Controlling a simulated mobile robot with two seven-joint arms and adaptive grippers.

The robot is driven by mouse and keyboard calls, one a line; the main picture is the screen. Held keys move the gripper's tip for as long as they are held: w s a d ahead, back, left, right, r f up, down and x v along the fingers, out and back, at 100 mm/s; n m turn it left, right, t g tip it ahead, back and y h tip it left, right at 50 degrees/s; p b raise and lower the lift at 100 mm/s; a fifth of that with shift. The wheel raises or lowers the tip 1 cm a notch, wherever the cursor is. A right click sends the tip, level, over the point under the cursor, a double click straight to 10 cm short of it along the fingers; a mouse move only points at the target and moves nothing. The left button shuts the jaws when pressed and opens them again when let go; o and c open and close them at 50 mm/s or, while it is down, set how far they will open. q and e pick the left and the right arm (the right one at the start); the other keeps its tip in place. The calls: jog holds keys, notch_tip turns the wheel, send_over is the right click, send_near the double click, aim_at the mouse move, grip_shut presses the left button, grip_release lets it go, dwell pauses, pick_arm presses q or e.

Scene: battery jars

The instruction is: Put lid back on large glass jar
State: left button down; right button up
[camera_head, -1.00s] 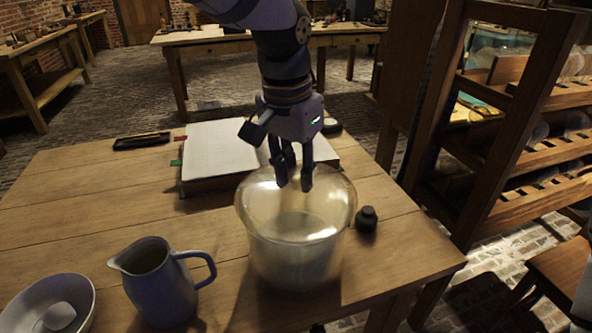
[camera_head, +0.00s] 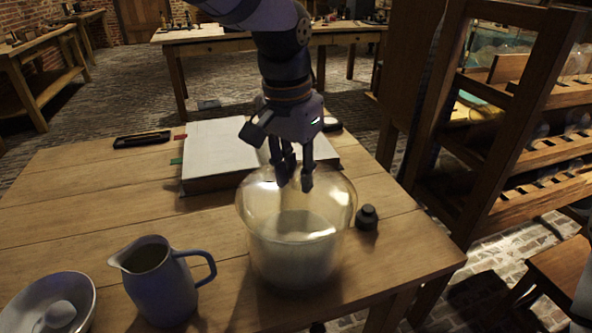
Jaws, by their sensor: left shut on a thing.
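The large glass jar (camera_head: 292,262) stands upright near the front right of the wooden table. A clear rounded glass part, which looks like the lid (camera_head: 332,193), is over the jar's top. Because both are transparent, I cannot tell whether the lid is seated or a little above the rim. My left gripper (camera_head: 295,187) points down from above, its fingers closed at the top middle of the glass. The gripped part is mostly hidden by the fingers and blurred by the glass. My right gripper is not in view.
A blue-grey pitcher (camera_head: 159,283) and a bowl (camera_head: 22,300) stand to the left. A thick open book (camera_head: 218,150) lies behind the jar, and a small dark stoppered object (camera_head: 367,218) is close on its right. A wooden shelf rack (camera_head: 478,150) rises beyond the table's right edge.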

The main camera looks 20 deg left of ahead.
pick_arm(q)
jog(key=c, duration=0.8)
grip_release()
jog(key=shift+o, duration=0.2)
jog(key=shift+r, duration=3.5)
grip_shut()
jog(key=shift+f, duration=0.1)
jog(key=shift+f, duration=2.55)
